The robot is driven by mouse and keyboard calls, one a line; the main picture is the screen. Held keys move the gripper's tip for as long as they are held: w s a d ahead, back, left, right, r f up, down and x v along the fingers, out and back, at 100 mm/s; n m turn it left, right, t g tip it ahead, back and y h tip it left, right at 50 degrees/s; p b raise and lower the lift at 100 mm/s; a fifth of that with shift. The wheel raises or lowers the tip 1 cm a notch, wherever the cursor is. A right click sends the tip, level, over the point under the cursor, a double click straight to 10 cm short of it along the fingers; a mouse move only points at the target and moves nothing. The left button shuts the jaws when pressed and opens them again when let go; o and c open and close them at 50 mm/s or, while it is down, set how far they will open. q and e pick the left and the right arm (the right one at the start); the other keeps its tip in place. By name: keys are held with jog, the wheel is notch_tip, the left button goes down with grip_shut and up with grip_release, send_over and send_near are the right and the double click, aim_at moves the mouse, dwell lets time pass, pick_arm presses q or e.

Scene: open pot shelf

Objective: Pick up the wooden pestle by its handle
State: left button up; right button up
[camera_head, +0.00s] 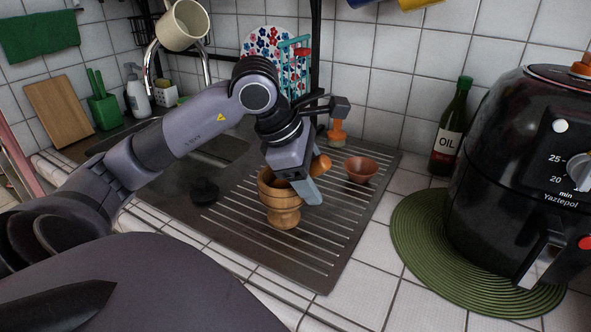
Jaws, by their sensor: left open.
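The wooden mortar (282,213) stands upright on the ridged sink drainboard, in the middle of the view. The rounded end of the wooden pestle (321,163) sticks out to the right, just above the mortar's rim. The rest of the pestle is hidden behind my left gripper (306,187). That gripper reaches down from the upper left, in front of the mortar's right rim and right by the pestle. It is open, and one grey finger shows. I cannot tell whether the pestle lies between the fingers. My right gripper is not in view.
A small reddish bowl (361,170) and an orange-handled brush (337,133) are behind and right of the mortar. A black plug (205,191) is to its left.

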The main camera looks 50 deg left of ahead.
pick_arm(q)
jog(key=c, duration=1)
jog(key=shift+c, duration=0.2)
jog(key=shift+r, duration=0.15)
